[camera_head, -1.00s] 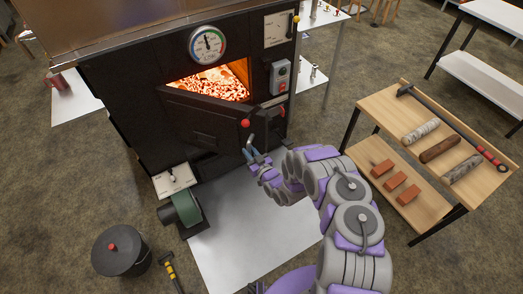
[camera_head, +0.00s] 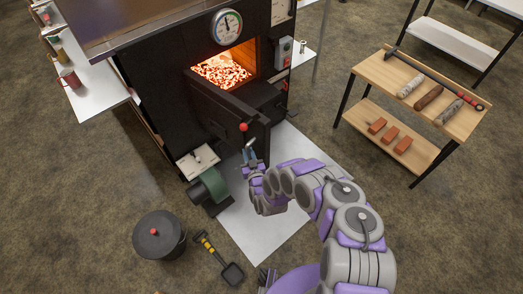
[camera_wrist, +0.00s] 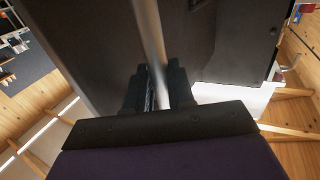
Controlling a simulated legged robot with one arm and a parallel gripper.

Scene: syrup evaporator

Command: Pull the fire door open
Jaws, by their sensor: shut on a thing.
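The black fire door (camera_head: 228,115) of the evaporator stands swung outward from its left side, with the firebox opening (camera_head: 223,71) exposed and glowing embers inside. A red knob (camera_head: 243,127) sits near the door's free edge. My gripper (camera_head: 249,153) is at that free edge, below the red knob. In the wrist view, my gripper (camera_wrist: 157,88) has its two dark fingers shut around a grey metal bar (camera_wrist: 149,30), which runs upward in front of a dark panel. The bar appears to be the door's handle; its ends are hidden.
A gauge (camera_head: 227,25) is above the opening. A green blower (camera_head: 211,186) stands left of my gripper. A lidded black bucket (camera_head: 158,240) and a shovel (camera_head: 219,259) are on the floor. A wooden shelf rack (camera_head: 432,88) with logs and bricks stands right.

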